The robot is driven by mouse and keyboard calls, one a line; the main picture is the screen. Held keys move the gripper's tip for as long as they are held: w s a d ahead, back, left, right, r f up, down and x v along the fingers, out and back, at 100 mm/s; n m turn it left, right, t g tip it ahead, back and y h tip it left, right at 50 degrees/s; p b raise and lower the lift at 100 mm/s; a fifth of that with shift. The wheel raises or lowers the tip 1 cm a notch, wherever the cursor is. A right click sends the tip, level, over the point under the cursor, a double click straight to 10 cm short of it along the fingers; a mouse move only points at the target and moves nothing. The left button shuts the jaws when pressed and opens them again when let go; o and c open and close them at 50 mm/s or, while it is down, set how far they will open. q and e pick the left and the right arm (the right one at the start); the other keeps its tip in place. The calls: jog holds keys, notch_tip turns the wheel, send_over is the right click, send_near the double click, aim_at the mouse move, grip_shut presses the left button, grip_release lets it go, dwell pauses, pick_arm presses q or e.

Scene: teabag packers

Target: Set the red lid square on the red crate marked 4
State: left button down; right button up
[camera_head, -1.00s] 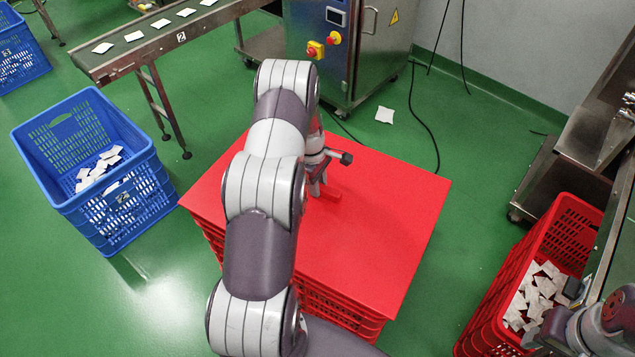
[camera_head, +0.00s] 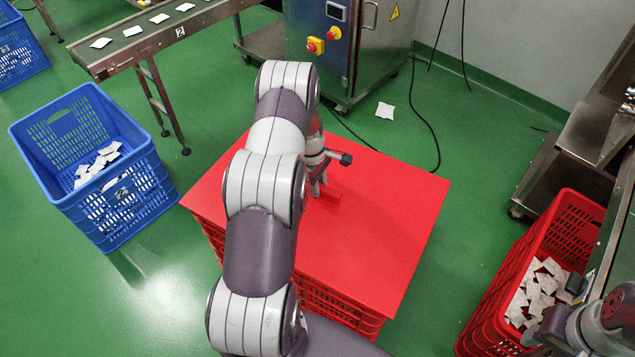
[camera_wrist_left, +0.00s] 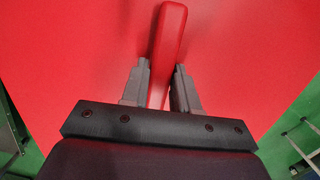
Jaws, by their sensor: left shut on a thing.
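The red lid (camera_head: 385,215) is a flat red board with a raised red bar handle in its middle. It lies over a red crate (camera_head: 335,305), whose slatted walls show below its left and front edges. The crate's number is not visible, and I cannot tell whether the lid touches the rim all round. My left gripper (camera_head: 321,193) is shut on the lid's handle. The handle (camera_wrist_left: 168,45) shows between both fingers in the left wrist view. My arm hides part of the lid's left side. My right gripper (camera_head: 543,335) is partly visible at the lower right, its fingers unclear.
A blue crate (camera_head: 130,205) with white teabags stands to the left. A second red crate (camera_head: 495,310) with teabags stands at the right, near a metal bench. A conveyor (camera_head: 130,48) and a steel cabinet (camera_head: 375,50) are behind.

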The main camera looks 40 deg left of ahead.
pick_arm(q)
jog(key=shift+f+b, duration=0.35)
jog(key=shift+f, duration=0.25)
jog(key=c, duration=0.8)
grip_release()
jog(key=r, duration=0.4)
jog(key=a+r+p, duration=0.1)
jog(key=r, duration=0.3)
jog(key=r+p, duration=0.1)
jog(key=r, duration=0.3)
jog(key=shift+s+a+r, duration=0.2)
jog(key=shift+a+r, duration=0.1)
jog(key=shift+r, duration=0.05)
